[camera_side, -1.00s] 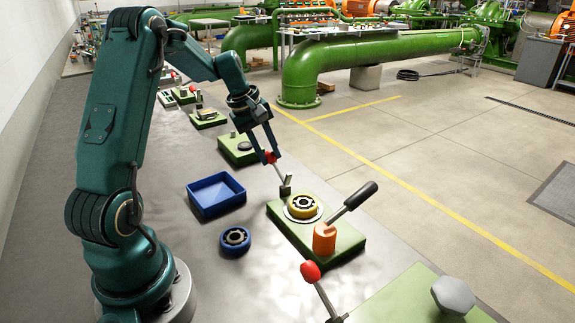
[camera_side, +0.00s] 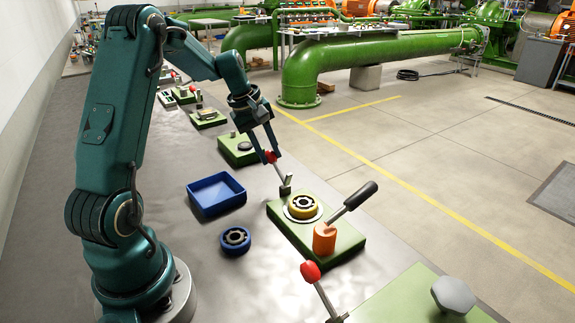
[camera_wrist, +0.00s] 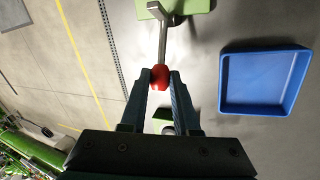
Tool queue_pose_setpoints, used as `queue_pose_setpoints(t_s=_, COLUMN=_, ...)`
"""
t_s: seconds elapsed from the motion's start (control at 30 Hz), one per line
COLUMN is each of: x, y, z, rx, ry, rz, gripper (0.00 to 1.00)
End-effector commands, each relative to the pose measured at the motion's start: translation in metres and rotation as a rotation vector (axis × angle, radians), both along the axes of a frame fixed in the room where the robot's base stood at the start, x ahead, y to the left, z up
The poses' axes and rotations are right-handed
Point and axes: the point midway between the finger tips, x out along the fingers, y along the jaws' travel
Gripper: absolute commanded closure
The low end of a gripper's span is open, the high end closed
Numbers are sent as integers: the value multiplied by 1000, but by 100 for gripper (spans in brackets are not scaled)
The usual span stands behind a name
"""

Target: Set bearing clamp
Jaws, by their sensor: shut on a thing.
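My gripper (camera_side: 270,159) is shut on the red knob (camera_side: 271,157) of a metal lever (camera_side: 279,172). The knob also shows between the fingertips in the wrist view (camera_wrist: 159,77). The lever leans from the knob to a bracket at the rear corner of a green base plate (camera_side: 347,240). A yellow ring bearing (camera_side: 303,206) with a dark centre lies in a round seat on that plate. An orange cylinder (camera_side: 324,238) with a tilted black-handled lever (camera_side: 354,195) stands on the plate to the right of the bearing.
A blue tray (camera_side: 216,210) lies left of the plate; it also shows in the wrist view (camera_wrist: 223,84). A blue ring bearing (camera_side: 235,240) lies on the table in front of it. Another red-knobbed lever (camera_side: 311,272) and green plate stand at the front. Further green fixtures line the table behind.

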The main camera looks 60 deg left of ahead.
Motion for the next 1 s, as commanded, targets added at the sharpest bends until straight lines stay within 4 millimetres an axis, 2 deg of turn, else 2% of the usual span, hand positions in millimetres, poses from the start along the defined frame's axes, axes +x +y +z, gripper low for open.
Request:
queue_pose_setpoints(t_s=0.37, x=0, y=-14, z=14, rx=207, ry=-2, rz=-5, gripper=100)
queue_pose_setpoints(t_s=1.0, x=2, y=-54, z=29, rx=672, ry=-4, rz=-13, gripper=100)
